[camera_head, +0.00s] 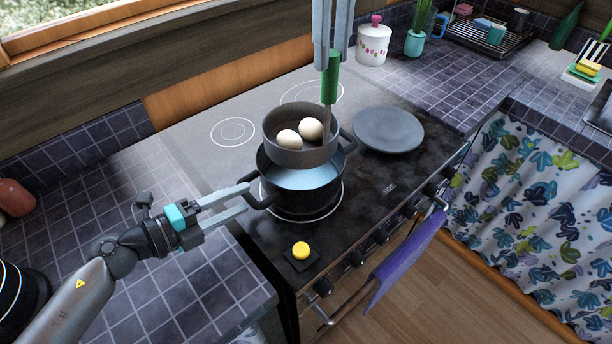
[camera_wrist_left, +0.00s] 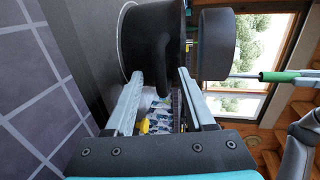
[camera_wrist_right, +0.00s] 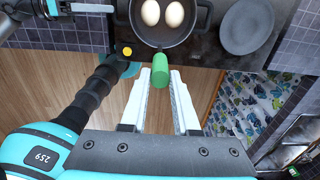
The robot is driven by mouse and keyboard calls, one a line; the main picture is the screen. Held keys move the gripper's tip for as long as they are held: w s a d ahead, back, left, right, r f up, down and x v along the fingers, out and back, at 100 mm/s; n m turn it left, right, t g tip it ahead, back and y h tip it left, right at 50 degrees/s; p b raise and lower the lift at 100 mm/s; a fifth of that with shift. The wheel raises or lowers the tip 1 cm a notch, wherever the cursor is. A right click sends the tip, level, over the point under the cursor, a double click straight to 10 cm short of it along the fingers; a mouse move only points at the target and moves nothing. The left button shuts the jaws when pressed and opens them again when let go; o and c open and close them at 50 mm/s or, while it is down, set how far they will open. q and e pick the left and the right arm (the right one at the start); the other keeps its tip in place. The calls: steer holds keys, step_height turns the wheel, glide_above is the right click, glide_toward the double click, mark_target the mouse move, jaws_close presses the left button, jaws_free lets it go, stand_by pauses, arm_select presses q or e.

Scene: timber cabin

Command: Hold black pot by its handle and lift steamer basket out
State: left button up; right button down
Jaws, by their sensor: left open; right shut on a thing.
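The black pot (camera_head: 305,190) stands on the front burner of the stove. The grey steamer basket (camera_head: 290,157), with two eggs (camera_head: 311,129) in it, is tilted a little and raised at the pot's mouth, with the pot's pale inside showing below it. My right gripper (camera_head: 328,62) comes from above and is shut on the basket's green handle (camera_head: 330,82). The green handle also shows in the right wrist view (camera_wrist_right: 160,72). My left gripper (camera_head: 246,199) is open at the pot's left handle (camera_head: 264,196). In the left wrist view, that handle (camera_wrist_left: 155,50) is between the fingers.
A dark round lid (camera_head: 388,130) lies on the stove right of the pot. A yellow knob on a black base (camera_head: 300,252) sits near the stove's front. A white jar (camera_head: 373,45) and a plant pot (camera_head: 414,44) stand behind. A purple towel (camera_head: 405,262) hangs from the oven rail.

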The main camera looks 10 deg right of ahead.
arm_select(q)
steer(key=v, duration=1.2)
